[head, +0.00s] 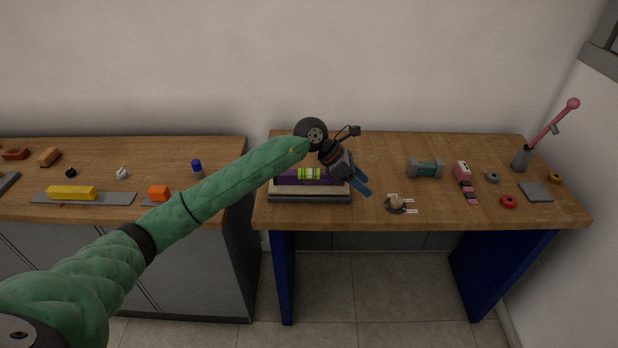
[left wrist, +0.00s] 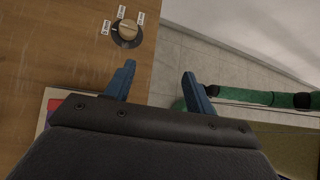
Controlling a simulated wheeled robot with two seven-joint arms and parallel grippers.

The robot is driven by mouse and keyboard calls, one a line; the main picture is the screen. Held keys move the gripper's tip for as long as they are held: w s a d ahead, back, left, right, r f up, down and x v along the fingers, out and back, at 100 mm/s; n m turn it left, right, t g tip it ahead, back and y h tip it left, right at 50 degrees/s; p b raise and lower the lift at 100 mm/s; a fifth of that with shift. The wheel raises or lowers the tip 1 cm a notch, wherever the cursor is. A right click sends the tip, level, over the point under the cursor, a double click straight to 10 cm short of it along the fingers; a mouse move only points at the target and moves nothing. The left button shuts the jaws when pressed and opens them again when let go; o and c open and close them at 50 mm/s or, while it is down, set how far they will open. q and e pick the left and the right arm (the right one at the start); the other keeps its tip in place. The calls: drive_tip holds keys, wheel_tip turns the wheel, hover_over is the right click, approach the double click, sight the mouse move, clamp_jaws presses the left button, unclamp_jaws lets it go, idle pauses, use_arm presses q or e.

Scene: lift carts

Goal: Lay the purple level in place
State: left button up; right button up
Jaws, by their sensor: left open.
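The purple level (head: 288,181), with a yellow-green vial block (head: 309,174) on it, lies on a pale and grey stacked base (head: 310,197) at the left front of the right table. My left gripper (head: 362,186) is open, beside the base's right end. In the left wrist view the blue fingers (left wrist: 159,71) are spread with nothing between them, over the table's edge and the floor. A small piece of the stack (left wrist: 48,108) shows at lower left there. My right gripper is not in view.
A round dial with white labels (head: 396,203) stands right of my gripper; it also shows in the left wrist view (left wrist: 127,31). A second bench (head: 100,150) stands left, across a gap.

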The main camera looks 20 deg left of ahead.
use_arm(q)
drive_tip(key=w+a+y, duration=0.4)
drive_tip(key=a, duration=0.4)
drive_tip(key=r+y, duration=0.2)
drive_tip(key=y, duration=0.2)
hover_over(309, 171)
drive_tip(key=shift+s+a+f+m, duration=0.1)
drive_tip(key=shift+f+m, duration=0.15)
drive_tip(key=shift+m, duration=0.05)
drive_tip(key=shift+a+f, duration=0.1)
drive_tip(key=shift+f, duration=0.1)
drive_tip(key=shift+f+p, duration=0.35)
drive_tip(key=shift+p, duration=0.1)
drive_tip(key=shift+f, duration=0.55)
drive_tip(key=shift+f+p, duration=0.25)
drive_tip(key=shift+p, duration=0.15)
drive_tip(key=f+p, duration=0.3)
drive_tip(key=f, duration=0.1)
drive_tip(key=shift+d+f, duration=0.15)
drive_tip(key=shift+d, duration=0.05)
drive_tip(key=shift+f, duration=0.35)
drive_tip(key=c, duration=1)
clamp_jaws()
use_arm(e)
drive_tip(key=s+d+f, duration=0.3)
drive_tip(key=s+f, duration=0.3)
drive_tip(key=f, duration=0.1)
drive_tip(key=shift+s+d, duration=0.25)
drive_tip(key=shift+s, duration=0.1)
